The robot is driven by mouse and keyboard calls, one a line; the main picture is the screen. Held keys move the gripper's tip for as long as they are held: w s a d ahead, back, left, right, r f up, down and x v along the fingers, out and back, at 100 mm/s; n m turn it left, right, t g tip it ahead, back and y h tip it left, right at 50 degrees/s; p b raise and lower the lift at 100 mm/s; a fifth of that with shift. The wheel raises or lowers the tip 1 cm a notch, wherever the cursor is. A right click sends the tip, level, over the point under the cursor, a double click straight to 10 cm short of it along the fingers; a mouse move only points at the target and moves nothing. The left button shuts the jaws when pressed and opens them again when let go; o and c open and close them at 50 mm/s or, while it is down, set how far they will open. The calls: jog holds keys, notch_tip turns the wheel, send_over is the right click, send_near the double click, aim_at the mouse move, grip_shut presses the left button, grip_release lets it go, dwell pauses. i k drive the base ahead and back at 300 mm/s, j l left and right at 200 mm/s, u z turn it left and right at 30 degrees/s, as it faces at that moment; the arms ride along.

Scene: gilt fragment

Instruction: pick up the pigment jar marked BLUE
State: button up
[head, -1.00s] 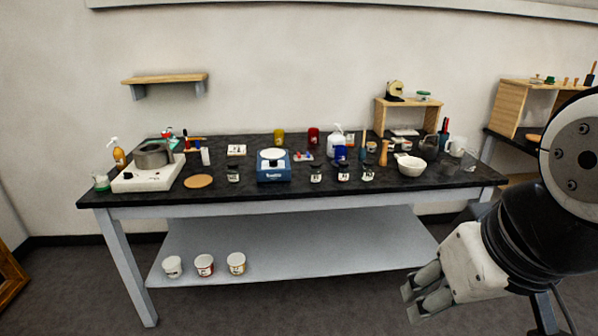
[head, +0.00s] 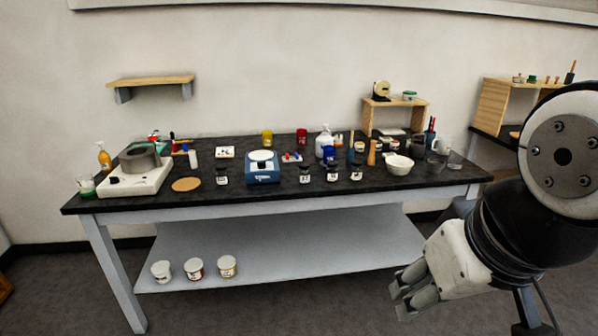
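Several small dark-lidded jars with white labels stand along the front of the black worktop in the head view: one left of the blue scale (head: 222,176), and others to its right, a jar (head: 305,175), another (head: 332,173) and another (head: 356,171). Their labels are too small to read. A blue container (head: 329,154) stands behind them, with a yellow one (head: 267,138) and a red one (head: 302,137) farther back; no marking is readable. My gripper (head: 402,290) hangs in front of the table, lower right, apart from all jars. Its finger gap is unclear.
The black-topped table (head: 270,199) has a lower shelf (head: 310,255) holding white tubs (head: 194,268). A hotplate (head: 118,186) with a pot stands left. A white bowl (head: 399,165) and a wooden riser (head: 422,115) are at the right. Floor in front is clear.

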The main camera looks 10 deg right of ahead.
aim_at(304, 171)
jog(key=i+l+u, duration=0.25)
jog(key=i+l, duration=0.2)
jog(key=l, duration=0.2)
jog(key=i+l+u, duration=0.1)
jog(key=l, duration=0.25)
jog(key=i+l+u, duration=0.1)
jog(key=i+l, duration=0.15)
jog(key=l, duration=0.15)
jog(key=i+l+u, duration=0.15)
jog(key=l, duration=0.25)
